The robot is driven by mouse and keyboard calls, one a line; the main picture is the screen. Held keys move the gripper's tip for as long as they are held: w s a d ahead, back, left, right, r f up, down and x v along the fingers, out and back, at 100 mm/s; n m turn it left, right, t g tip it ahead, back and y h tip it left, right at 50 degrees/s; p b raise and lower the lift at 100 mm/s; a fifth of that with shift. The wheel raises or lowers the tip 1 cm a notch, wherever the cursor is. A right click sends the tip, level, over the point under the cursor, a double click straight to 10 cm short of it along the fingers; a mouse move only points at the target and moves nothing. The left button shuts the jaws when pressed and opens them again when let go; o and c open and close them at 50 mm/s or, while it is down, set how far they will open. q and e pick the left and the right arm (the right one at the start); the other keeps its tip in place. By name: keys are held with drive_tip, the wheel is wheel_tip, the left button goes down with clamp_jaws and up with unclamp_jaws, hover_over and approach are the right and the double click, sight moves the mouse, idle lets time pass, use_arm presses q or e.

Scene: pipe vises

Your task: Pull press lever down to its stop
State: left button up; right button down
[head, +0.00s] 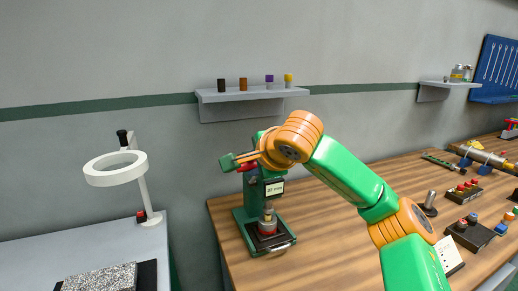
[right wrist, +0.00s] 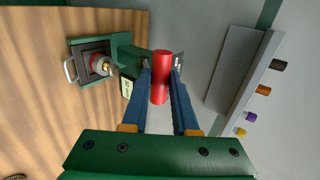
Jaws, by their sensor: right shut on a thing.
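The green press (head: 249,232) stands on the wooden bench near its left end. Its front has a small label, and a part with a red base and brass-coloured top (head: 267,224) sits under the ram. The red grip of the press lever (right wrist: 161,78) lies between the two blue fingers of my right gripper (right wrist: 162,90) in the right wrist view. My right gripper is shut on this grip, up at the press head. In the head view my gripper and wrist hide much of the lever. My left gripper is not in view.
A grey shelf (head: 253,94) with several small capped items is on the wall above the press. A ring lamp (head: 116,169) stands on the grey table at left. Several parts, including a black block with knobs (head: 464,194), lie on the bench at right. Bare wood lies right of the press.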

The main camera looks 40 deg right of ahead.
drive_tip(key=shift+w, duration=0.15)
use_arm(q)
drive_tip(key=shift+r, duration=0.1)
use_arm(e)
drive_tip(key=c, duration=0.8)
unclamp_jaws()
use_arm(q)
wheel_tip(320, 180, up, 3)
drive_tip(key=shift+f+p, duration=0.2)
drive_tip(key=shift+p, duration=0.85)
use_arm(e)
drive_tip(key=v, duration=1.4)
drive_tip(key=shift+s, duration=0.35)
